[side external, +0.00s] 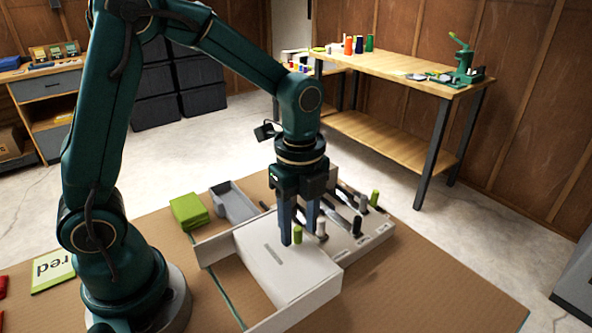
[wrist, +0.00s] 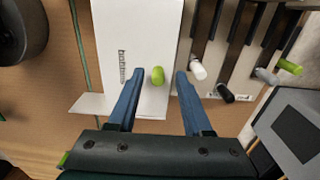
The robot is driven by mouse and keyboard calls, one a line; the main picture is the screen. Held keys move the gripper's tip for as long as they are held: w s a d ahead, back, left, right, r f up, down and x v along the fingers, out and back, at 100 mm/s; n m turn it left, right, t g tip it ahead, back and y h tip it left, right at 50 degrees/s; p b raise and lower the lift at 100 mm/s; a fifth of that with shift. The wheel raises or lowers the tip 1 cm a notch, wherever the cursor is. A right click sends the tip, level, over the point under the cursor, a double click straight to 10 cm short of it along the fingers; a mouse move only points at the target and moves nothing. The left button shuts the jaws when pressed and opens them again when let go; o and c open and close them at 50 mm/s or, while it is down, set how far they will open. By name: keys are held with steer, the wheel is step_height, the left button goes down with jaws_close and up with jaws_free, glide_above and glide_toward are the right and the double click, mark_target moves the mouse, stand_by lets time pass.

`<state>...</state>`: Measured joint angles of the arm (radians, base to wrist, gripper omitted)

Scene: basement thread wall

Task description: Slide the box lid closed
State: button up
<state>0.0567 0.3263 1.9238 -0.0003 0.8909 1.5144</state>
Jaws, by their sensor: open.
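In the wrist view (wrist: 158,74) there is a gap between each finger and the peg. The fingers partly hide the lid's far right side.
A white slotted rack (side external: 365,240) with dark strips and coloured spools adjoins the lid's right. A grey tray (side external: 233,203) and green stacked blocks (side external: 189,211) lie behind. A green card (side external: 53,271) lies left. The mat's front right (side external: 440,285) is clear.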

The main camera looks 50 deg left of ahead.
mark_target(299, 227)
steer(key=shift+r, duration=2.85)
steer(key=shift+r, duration=0.1)
steer(key=shift+r, duration=1.9)
steer(key=shift+r, duration=0.1)
steer(key=s+a+n+t, duration=0.1)
steer(key=s+n+t, duration=0.4)
steer(key=s+n, duration=0.5)
steer(key=f+n, duration=0.1)
steer(key=n, duration=0.6)
steer(key=shift+a+t, duration=0.25)
steer(key=shift+t, duration=0.05)
